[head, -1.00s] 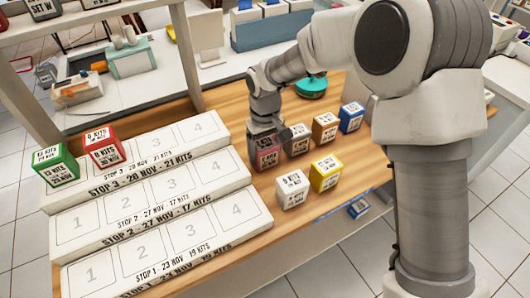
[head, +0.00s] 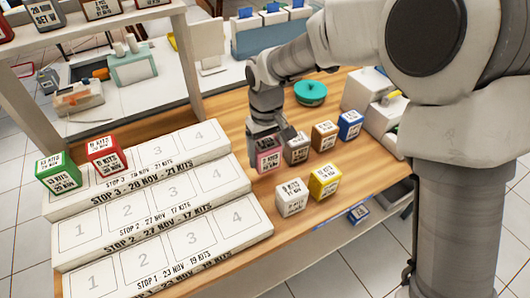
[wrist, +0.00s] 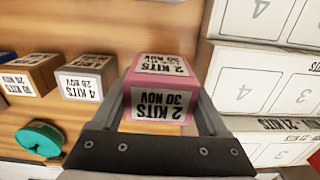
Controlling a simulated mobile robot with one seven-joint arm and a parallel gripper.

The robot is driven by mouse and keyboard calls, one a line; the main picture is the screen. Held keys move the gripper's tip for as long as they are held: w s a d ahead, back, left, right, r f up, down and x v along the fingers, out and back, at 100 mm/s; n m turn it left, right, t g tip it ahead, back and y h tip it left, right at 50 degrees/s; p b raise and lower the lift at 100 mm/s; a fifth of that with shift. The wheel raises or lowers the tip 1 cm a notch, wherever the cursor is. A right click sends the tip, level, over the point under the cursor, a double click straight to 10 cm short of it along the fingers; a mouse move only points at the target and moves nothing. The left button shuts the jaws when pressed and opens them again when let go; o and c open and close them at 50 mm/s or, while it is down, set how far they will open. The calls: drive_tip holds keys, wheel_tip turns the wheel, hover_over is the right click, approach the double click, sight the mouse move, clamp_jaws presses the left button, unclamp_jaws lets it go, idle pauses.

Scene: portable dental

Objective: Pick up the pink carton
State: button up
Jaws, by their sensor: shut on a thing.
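The pink carton (head: 268,156) has a white label and is at the right of the stepped rack, beside the grey carton (head: 297,149). My gripper (head: 269,137) is over it from above, with its fingers on either side. In the wrist view the pink carton (wrist: 160,88) sits between the two fingers (wrist: 160,108), and its label reads 2 KITS, 30 NOV. The gripper is shut on it. It seems slightly raised, but its underside and any gap above the wooden table are hard to see.
The white stepped rack (head: 150,215) holds a green carton (head: 58,173) and a red carton (head: 107,153) on its top step. Brown (head: 325,135), blue (head: 350,124), yellow (head: 325,180) and white (head: 292,197) cartons stand nearby. A teal round object (head: 310,92) lies behind.

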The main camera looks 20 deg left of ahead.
drive_tip(key=s+d+r, duration=0.4)
drive_tip(key=s+r, duration=0.1)
drive_tip(key=s, duration=0.3)
drive_tip(key=shift+d+r+p, duration=0.15)
drive_tip(key=shift+r+p, duration=0.1)
drive_tip(key=shift+p, duration=0.2)
